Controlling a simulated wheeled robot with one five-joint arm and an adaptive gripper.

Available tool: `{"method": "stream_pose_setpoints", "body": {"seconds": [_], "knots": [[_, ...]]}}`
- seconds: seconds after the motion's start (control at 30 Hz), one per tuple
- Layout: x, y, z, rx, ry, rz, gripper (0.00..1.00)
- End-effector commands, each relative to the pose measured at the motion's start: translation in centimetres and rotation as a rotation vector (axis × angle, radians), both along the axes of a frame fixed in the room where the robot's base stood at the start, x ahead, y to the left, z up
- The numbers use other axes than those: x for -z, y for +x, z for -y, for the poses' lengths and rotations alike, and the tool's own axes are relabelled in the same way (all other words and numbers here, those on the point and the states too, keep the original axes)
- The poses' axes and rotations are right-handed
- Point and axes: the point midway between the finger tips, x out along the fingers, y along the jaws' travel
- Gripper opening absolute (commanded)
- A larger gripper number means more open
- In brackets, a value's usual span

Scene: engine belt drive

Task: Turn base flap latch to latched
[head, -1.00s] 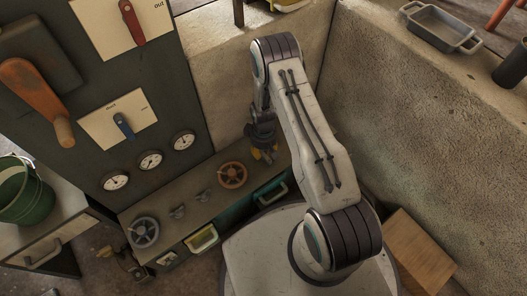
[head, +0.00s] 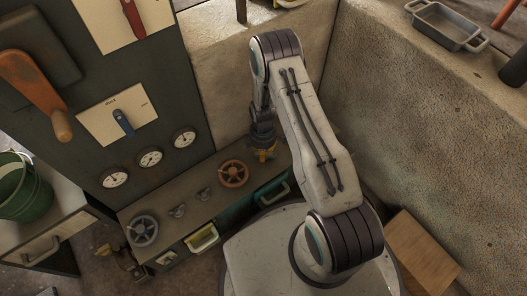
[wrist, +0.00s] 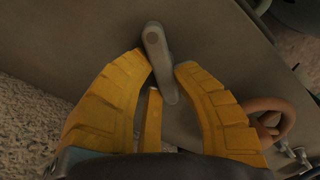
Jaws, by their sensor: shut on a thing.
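A grey latch lever (wrist: 156,45) with a rounded end stands out in the wrist view on the grey-brown bench top. It lies nearly along the picture's height, leaning a little. My gripper (wrist: 165,72) has its yellow fingers on both sides of this lever and is shut on it. In the head view my gripper (head: 264,156) is low over the back right end of the bench, beside the wall. The lever is hidden there behind the gripper and arm.
A brown handwheel (head: 233,173) stands just left of my gripper; its rim shows in the wrist view (wrist: 270,118). Small grey knobs (head: 177,211) and a grey handwheel (head: 142,230) are farther left. The panel (head: 150,185) rises behind the bench, and a rough wall (head: 400,130) is at right.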

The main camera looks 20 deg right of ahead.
Motion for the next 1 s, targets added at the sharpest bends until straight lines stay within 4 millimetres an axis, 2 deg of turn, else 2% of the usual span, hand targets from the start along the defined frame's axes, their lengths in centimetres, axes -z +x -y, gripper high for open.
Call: {"method": "stream_pose_setpoints", "body": {"seconds": [0.5,1.0], "knots": [[0.12,-0.43,-0.35,-0.454,0.000,0.000,0.00],[0.10,-0.70,-0.42,-0.663,0.000,-0.001,0.00]]}}
